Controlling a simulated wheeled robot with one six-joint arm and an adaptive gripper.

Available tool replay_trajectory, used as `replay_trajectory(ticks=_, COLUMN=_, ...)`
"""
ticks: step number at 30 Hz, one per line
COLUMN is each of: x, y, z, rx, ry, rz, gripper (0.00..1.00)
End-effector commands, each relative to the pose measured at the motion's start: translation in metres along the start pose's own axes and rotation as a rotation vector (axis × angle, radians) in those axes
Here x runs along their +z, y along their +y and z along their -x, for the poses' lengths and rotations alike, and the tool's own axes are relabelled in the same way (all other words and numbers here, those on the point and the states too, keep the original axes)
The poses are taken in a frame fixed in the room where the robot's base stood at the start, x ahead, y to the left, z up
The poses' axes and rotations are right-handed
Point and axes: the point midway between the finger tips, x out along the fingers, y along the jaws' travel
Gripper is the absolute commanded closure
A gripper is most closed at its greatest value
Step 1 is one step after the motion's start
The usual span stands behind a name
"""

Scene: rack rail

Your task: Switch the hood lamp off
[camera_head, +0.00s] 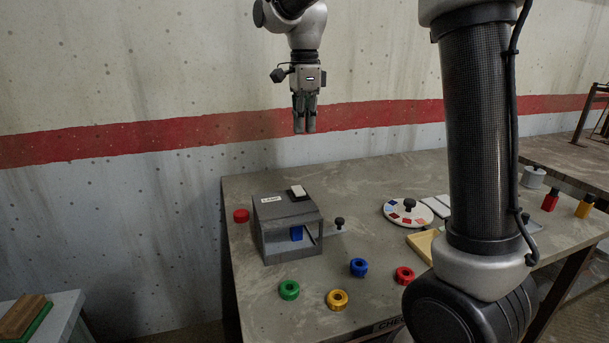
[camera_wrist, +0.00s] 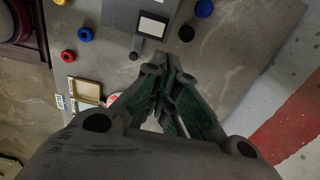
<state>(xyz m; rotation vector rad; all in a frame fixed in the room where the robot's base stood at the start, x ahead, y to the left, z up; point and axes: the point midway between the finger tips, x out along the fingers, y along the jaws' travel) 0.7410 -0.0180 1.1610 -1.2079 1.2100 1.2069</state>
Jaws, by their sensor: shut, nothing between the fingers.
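The hood is a grey box (camera_head: 287,246) with a dark open front, standing on the left part of the table. A label that seems to read "LAMP" is on its top, beside a white rocker switch (camera_head: 297,191) in a black frame. The switch also shows in the wrist view (camera_wrist: 152,26), at the top centre. A blue piece (camera_head: 296,233) is inside the hood; I cannot tell whether the lamp is lit. My gripper (camera_head: 304,132) is shut and empty, pointing down, high above the table and apart from the switch. Its fingers (camera_wrist: 168,64) show in the wrist view.
Green (camera_head: 289,290), yellow (camera_head: 337,299), blue (camera_head: 358,267) and red (camera_head: 404,275) rings lie in front of the hood. A black knob (camera_head: 340,222) stands right of it. A round colour dial (camera_head: 408,212) and a yellow tray (camera_head: 421,244) are farther right. Air above the hood is clear.

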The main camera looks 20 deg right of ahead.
Motion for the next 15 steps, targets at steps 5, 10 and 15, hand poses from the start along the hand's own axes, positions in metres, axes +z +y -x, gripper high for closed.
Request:
replay_trajectory(ticks=5, x=0.0, y=0.0, z=-0.002, rx=0.0, ry=0.0, rz=0.001, gripper=1.0)
replay_trajectory(ticks=10, x=0.0, y=0.0, z=-0.018, rx=0.002, ry=0.001, rz=0.002, gripper=1.0)
replay_trajectory(ticks=15, x=0.0, y=0.001, z=-0.052, rx=0.005, ry=0.001, rz=0.002, gripper=1.0)
